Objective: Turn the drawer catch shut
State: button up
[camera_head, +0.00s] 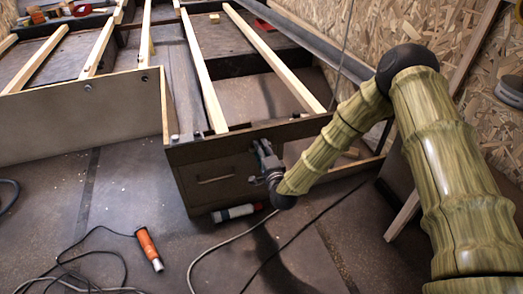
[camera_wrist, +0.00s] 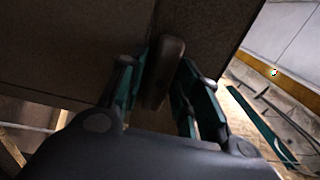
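The drawer (camera_head: 215,181) is a dark brown front with a bar handle, low in the end of a wooden frame, and it looks closed. The catch (camera_wrist: 166,70) is a brown rounded bar near a seam in the dark panel, seen in the wrist view. My gripper (camera_wrist: 158,82) has one finger on each side of the catch. The fingers are apart, with a narrow gap on the right; contact on the left is unclear. In the head view my gripper (camera_head: 266,160) is at the drawer's right edge and hides the catch.
An orange-handled tool (camera_head: 148,248) and loose cables lie on the floor in front. A red and white cylinder (camera_head: 236,212) lies below the drawer. Pale wooden slats (camera_head: 203,75) span the frame above. A chipboard wall (camera_head: 460,30) stands at right.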

grip_shut()
jog(key=shift+r+n+p, duration=0.1)
jog(key=shift+n+p, duration=0.3)
jog(key=shift+p, duration=0.15)
jog(key=n+p, duration=1.2)
jog(key=n, duration=0.5)
dwell(0.4)
jog(key=shift+o, duration=2.2)
grip_release()
